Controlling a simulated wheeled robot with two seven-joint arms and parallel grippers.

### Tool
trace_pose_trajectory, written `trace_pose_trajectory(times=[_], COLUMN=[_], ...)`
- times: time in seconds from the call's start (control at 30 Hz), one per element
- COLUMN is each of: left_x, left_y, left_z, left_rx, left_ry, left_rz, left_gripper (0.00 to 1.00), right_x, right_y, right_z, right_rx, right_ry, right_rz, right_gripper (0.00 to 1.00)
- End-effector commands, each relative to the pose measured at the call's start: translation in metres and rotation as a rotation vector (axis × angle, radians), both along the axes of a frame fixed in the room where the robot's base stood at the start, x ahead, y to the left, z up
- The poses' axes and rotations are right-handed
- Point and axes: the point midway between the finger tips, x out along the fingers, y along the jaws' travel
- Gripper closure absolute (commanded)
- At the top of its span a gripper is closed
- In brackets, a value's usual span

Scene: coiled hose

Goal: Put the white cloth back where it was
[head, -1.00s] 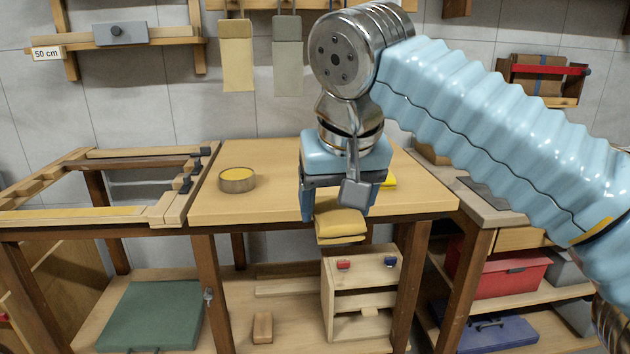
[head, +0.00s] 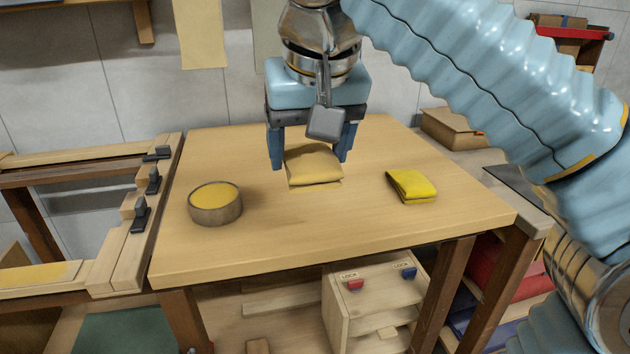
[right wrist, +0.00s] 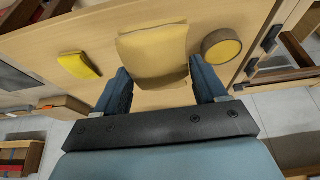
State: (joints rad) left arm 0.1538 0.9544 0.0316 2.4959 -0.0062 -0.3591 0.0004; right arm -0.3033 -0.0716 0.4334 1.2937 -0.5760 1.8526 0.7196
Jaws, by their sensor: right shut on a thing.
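My right gripper (head: 308,158) is shut on a folded pale tan cloth (head: 314,168), held between its two blue fingers over the table top. The held cloth also shows in the right wrist view (right wrist: 153,50). I cannot tell whether its lower edge touches the wood. No plainly white cloth shows; this tan one is the palest cloth on or over the table. A bright yellow folded cloth (head: 411,186) lies on the table (head: 350,235) to the right of the gripper. It also shows in the right wrist view (right wrist: 79,65). My left gripper is out of view.
A round tin with yellow contents (head: 215,203) stands on the table to the left. A wooden rack with dark clamps (head: 146,190) adjoins the left edge. A small wooden cabinet with red and blue knobs (head: 372,290) stands below. The table front is clear.

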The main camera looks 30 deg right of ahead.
Motion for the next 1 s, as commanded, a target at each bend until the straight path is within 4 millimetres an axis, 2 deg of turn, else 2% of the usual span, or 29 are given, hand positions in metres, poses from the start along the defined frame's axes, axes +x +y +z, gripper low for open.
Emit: trace_pose_trajectory(times=[0.17,0.37,0.4,0.5,0.73,0.87,1.0], left_x=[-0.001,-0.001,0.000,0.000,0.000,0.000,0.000], left_y=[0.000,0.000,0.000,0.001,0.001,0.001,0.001], left_z=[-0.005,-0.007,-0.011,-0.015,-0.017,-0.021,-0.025], left_rx=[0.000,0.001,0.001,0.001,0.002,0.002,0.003], left_ry=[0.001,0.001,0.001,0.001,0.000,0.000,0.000], left_rz=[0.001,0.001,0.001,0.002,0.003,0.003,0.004], left_gripper=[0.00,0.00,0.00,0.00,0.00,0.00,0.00], right_x=[0.024,0.066,0.071,0.082,0.093,0.104,0.102], right_y=[-0.023,-0.060,-0.065,-0.074,-0.083,-0.094,-0.092], right_z=[-0.017,-0.041,-0.051,-0.068,-0.085,-0.104,-0.126], right_rx=[0.000,0.000,-0.001,-0.002,-0.001,-0.001,-0.001], right_ry=[0.004,0.004,0.004,0.004,0.003,0.004,0.001], right_rz=[-0.007,-0.006,-0.005,-0.004,-0.002,-0.003,-0.002], right_gripper=[0.53,0.53,0.53,0.53,0.53,0.53,0.53])
